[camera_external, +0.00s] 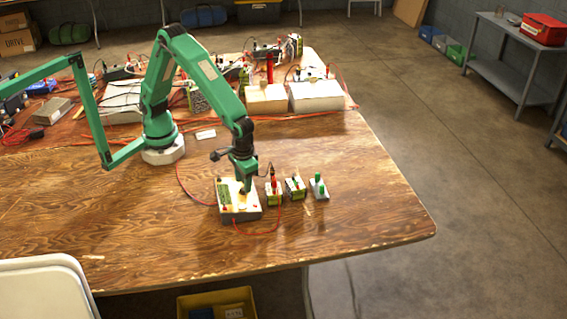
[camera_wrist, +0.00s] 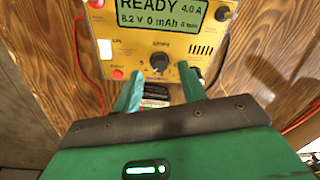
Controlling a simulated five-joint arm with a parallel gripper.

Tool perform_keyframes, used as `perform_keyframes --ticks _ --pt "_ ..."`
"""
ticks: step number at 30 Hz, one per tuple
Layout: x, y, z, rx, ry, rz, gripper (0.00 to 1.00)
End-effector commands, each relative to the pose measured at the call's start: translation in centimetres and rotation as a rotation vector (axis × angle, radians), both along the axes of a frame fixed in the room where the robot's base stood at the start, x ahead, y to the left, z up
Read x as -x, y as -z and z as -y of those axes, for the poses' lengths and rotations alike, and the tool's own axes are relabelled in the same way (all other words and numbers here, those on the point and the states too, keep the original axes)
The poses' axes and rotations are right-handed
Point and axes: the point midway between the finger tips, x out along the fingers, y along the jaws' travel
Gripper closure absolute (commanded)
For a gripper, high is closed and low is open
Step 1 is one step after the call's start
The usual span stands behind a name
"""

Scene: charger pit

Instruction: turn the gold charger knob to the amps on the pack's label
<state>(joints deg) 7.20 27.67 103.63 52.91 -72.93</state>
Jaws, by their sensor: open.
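The gold charger (camera_wrist: 125,55) fills the top of the wrist view. Its display (camera_wrist: 160,12) reads READY, 4.0 A, 8.2 V, 0 mAh, 0 min. The dark round knob (camera_wrist: 160,61) is on its panel below the display. My gripper (camera_wrist: 160,70) is open, one finger each side of the knob; contact cannot be told. In the external view my gripper (camera_external: 243,189) is down over the charger (camera_external: 240,215). A battery pack (camera_external: 274,198) with a red plug stands just right of it. The pack's label is too small to read.
A red cable (camera_external: 262,232) loops in front of the charger. Other chargers and boxes (camera_external: 315,95) crowd the table's back. The table front is clear.

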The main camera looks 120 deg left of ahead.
Motion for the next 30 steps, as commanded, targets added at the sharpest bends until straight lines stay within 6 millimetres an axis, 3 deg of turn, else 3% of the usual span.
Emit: perform_keyframes --ticks 12,30 --pt "-0.4 -4.9 0.0 0.001 0.0 0.002 0.59" --pt "-0.2 -5.9 -0.1 0.002 0.015 0.01 0.59"
